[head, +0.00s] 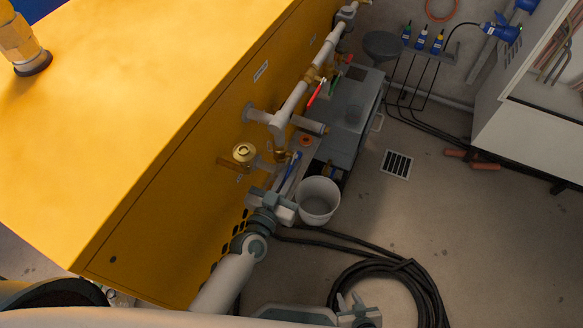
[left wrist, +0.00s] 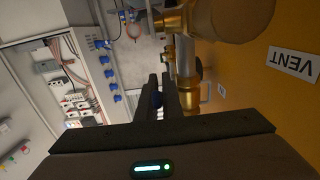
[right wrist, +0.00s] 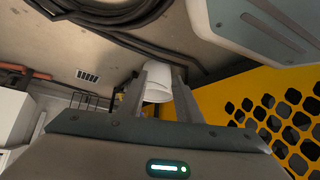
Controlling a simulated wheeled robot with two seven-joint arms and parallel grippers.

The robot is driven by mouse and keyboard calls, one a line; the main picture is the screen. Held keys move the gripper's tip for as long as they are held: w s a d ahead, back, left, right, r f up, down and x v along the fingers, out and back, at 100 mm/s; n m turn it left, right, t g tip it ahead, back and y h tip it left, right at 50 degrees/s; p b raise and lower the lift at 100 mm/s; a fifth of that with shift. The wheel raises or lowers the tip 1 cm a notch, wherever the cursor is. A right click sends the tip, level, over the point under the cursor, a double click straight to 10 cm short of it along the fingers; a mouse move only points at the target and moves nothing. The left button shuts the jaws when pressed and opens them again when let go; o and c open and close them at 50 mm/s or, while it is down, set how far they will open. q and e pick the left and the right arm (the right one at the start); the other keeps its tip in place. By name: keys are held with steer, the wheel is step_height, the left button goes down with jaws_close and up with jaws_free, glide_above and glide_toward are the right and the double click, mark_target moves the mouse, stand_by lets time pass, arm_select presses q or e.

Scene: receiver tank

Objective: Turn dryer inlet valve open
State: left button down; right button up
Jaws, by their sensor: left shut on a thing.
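A blue lever handle (head: 291,170) belongs to a valve low on the pipework beside the yellow cabinet. My left gripper (head: 280,194) is shut on this handle. In the left wrist view a bit of the blue handle (left wrist: 157,98) shows between the fingers, next to brass fittings (left wrist: 187,96). I cannot read which label belongs to this valve. A red lever (head: 314,95) and a green lever (head: 333,85) sit on valves higher along the white pipe (head: 293,103). My right gripper (head: 352,302) is open and empty above the floor, low in the head view.
The yellow cabinet (head: 150,110) fills the left. A white bucket (head: 318,202) stands just right of my left gripper. A black hose coil (head: 395,275) lies on the floor near my right gripper. A grey unit (head: 345,125) stands beside the pipes. Floor around the drain (head: 397,164) is free.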

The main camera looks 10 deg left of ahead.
steer(key=shift+d, duration=0.3)
steer(key=shift+a, duration=0.1)
steer(key=shift+w+a+r, duration=0.2)
steer(key=shift+w+a, duration=0.3)
steer(key=shift+a, duration=0.25)
